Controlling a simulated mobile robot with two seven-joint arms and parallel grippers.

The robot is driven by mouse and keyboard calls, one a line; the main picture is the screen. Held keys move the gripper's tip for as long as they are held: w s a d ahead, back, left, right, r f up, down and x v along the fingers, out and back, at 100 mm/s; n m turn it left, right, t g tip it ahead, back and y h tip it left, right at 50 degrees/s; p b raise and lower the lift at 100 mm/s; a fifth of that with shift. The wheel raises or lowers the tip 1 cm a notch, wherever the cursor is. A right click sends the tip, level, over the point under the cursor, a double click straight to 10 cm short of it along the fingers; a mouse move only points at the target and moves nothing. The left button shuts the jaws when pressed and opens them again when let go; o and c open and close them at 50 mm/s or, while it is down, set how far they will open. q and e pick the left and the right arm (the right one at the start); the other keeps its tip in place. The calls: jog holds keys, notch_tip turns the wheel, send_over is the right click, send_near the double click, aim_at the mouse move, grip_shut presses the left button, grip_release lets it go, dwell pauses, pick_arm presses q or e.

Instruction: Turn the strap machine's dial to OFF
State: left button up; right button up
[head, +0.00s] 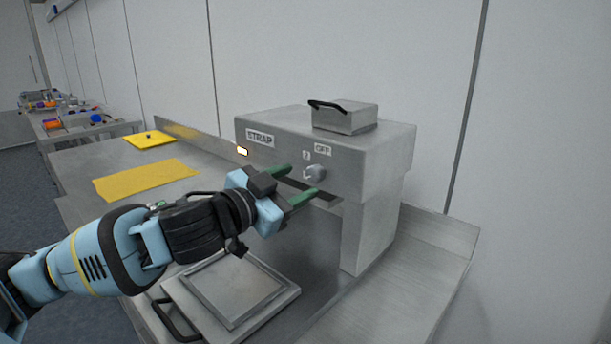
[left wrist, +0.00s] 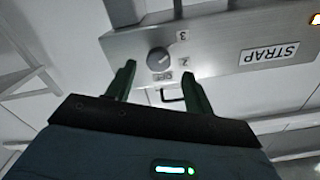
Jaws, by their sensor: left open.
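The strap machine (head: 285,150) is a grey metal box on a side post, with a STRAP label (head: 260,138) on its front. Its round grey dial (head: 316,174) is on the front, below an OFF label (head: 322,150); the dial also shows in the left wrist view (left wrist: 158,59), with small marks around it. I cannot tell which mark it points at. My left gripper (head: 304,179) is open, its green fingers pointing at the front. In the left wrist view the fingertips (left wrist: 158,71) lie to either side below the dial, apparently not touching it. My right gripper is not in view.
A small yellow light (head: 242,151) glows on the machine's front. A lidded box with a black handle (head: 345,117) sits on top. A square metal plate (head: 235,288) lies below my arm. Yellow mats (head: 145,180) lie on the bench at left. The wall is close behind.

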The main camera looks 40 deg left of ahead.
aim_at(312, 175)
pick_arm(q)
jog(key=shift+w+d+r+p, duration=0.15)
jog(key=shift+w+p, duration=0.15)
jog(key=shift+w, duration=0.9)
jog(key=shift+w+d, duration=0.1)
jog(key=shift+w, duration=0.5)
